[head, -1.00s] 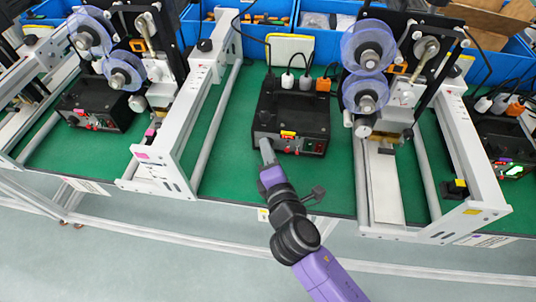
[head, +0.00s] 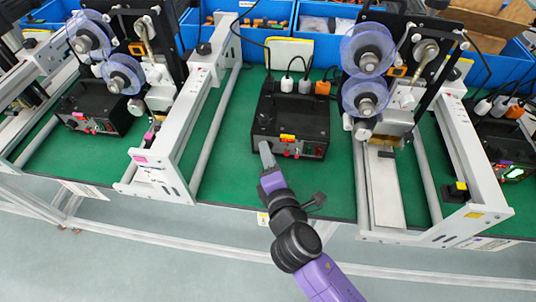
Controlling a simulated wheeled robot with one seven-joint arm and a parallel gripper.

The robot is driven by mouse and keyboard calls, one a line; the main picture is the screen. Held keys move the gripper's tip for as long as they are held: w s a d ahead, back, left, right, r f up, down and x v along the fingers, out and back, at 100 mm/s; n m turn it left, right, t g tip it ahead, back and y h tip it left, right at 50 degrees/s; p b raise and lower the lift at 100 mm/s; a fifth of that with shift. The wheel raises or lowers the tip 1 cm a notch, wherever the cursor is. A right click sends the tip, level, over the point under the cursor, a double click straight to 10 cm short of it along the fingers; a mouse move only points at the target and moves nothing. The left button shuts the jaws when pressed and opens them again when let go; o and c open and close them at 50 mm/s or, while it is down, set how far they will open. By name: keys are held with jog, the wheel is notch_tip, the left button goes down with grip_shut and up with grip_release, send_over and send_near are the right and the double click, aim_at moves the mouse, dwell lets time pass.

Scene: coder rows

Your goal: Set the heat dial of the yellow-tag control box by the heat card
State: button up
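The control box with the yellow tag (head: 287,137) is a black box (head: 291,115) on the green mat at the middle. Its front panel carries small red parts and dials, too small to read. My gripper (head: 266,150) is at the left end of this front panel, its tip close to the panel. I cannot tell whether it touches, nor whether the fingers are open or shut. A yellow-edged pale card or panel (head: 290,50) stands behind the box; I cannot tell whether it is the heat card. A small white-yellow label (head: 263,218) sits on the table's front edge.
A pink-tag black box (head: 97,108) stands at the left and another black box (head: 508,140) at the far right. White frames with clear blue reels (head: 366,48) flank the middle box. Blue bins (head: 322,40) line the back. Green mat (head: 235,170) is bare left of my gripper.

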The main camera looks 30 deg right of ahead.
jog(key=b+v, duration=0.1)
jog(key=v, duration=0.6)
jog(key=shift+s, duration=0.25)
jog(key=shift+r, duration=0.1)
jog(key=w+a+r+n+g+h+p, duration=0.15)
jog(key=w+a+r+n+p, duration=0.4)
jog(key=p, duration=0.55)
jog(key=s+d+f+n+g, duration=0.1)
jog(key=s+f+n+h, duration=0.1)
jog(key=n, duration=0.1)
jog(key=s+d+f+n+g+h, duration=0.1)
jog(key=shift+d+f+n+g, duration=0.25)
jog(key=shift+d+n+g, duration=0.05)
jog(key=shift+n+g, duration=0.05)
jog(key=shift+s+d, duration=0.1)
jog(key=shift+d, duration=0.05)
jog(key=shift+p+x, duration=0.35)
jog(key=shift+x, duration=3.6)
jog(key=shift+s, duration=0.1)
